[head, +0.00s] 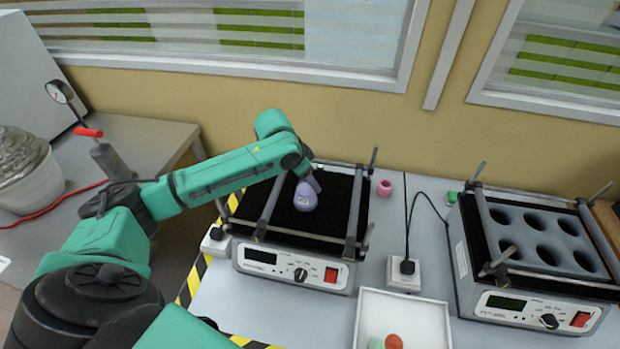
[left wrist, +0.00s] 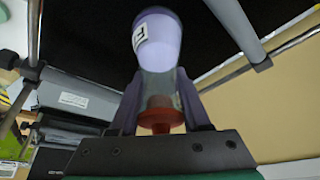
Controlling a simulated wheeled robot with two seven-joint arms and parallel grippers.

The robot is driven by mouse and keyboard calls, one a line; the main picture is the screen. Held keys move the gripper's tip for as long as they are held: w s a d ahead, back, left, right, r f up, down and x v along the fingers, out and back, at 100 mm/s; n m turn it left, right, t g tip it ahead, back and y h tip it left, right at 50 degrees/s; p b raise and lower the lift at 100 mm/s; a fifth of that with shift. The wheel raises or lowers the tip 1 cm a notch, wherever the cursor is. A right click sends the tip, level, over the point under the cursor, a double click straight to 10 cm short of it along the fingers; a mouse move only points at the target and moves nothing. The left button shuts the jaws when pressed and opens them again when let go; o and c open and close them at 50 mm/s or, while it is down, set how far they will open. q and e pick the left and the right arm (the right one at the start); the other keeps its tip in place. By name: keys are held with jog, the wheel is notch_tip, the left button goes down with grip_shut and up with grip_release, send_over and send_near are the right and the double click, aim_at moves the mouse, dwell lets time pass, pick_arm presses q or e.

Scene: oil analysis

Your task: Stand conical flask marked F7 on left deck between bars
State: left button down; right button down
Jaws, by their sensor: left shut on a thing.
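A lavender conical flask (head: 305,197) with a white label is over the black left deck (head: 330,188), between its two grey bars. In the left wrist view the flask (left wrist: 158,42) shows between the fingers of the left gripper (left wrist: 160,98), with a red-brown stopper (left wrist: 160,117) close to the palm. My right gripper is not in view.
A second shaker with a holed grey plate (head: 510,225) stands at the right. A pink cup-like piece (head: 384,188) sits between the machines. A white tray (head: 370,305) with small coloured pieces lies in front. Upright rods stand at the deck's corners.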

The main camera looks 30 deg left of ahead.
pick_arm(q)
jog(key=shift+c, duration=1.8)
grip_release()
jog(key=shift+w, duration=0.1)
jog(key=b+v, duration=0.1)
jog(key=v, duration=1.1)
